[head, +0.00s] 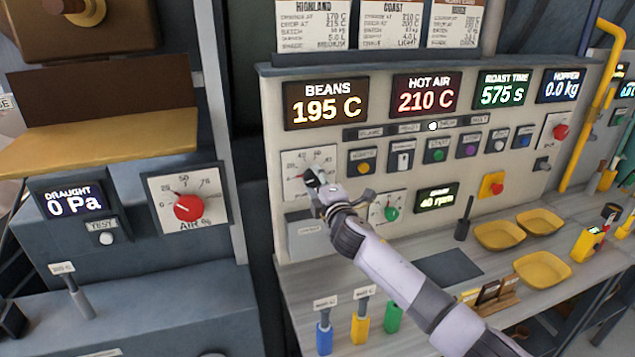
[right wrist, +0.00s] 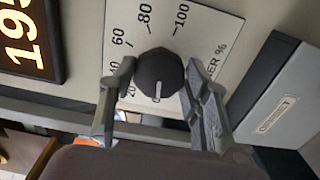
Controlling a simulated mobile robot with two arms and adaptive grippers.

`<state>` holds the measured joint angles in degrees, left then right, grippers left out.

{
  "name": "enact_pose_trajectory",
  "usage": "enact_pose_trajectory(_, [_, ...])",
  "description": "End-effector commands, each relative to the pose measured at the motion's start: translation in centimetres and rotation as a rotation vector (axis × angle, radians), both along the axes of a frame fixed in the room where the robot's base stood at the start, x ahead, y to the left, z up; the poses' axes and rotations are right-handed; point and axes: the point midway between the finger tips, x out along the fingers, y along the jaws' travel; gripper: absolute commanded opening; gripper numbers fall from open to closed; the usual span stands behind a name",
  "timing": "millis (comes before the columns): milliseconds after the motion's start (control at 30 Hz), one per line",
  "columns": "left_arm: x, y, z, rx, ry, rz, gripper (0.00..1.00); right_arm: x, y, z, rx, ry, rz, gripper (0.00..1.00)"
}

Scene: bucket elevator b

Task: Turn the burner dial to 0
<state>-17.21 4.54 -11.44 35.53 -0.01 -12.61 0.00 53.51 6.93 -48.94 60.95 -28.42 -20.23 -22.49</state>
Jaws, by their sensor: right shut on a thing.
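The burner dial is a dark faceted knob (right wrist: 160,72) with a white pointer line, on a white scale plate (right wrist: 205,40) printed from 20 to 100. In the head view the same gripper (head: 313,180) covers the knob, with the scale plate (head: 292,163) partly showing behind. My left gripper is out of view.
Close right of the gripper is a green dial (head: 391,213); a grey box (head: 306,232) sits below. A red air dial (head: 188,207) is on the left unit.

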Motion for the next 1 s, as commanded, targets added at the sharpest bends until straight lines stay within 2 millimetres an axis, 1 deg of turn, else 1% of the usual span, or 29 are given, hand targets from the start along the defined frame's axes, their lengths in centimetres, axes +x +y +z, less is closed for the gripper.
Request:
enact_pose_trajectory(133, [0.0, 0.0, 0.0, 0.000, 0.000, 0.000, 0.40, 0.0, 0.0, -0.2, -0.003, 0.001, 0.000, 0.16])
enact_pose_trajectory(167, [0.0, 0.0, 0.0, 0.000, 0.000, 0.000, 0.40, 0.0, 0.0, -0.2, -0.003, 0.001, 0.000, 0.44])
enact_pose_trajectory(467, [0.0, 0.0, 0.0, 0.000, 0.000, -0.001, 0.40, 0.0, 0.0, -0.1, 0.000, 0.001, 0.000, 0.64])
enact_pose_trajectory(833, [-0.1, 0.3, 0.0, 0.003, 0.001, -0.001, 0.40, -0.2, -0.1, 0.0, 0.001, 0.000, 0.000, 0.64])
enact_pose_trajectory(1000, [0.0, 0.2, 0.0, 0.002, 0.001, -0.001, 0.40, -1.5, -0.6, -0.1, 0.000, -0.001, 0.000, 0.64])
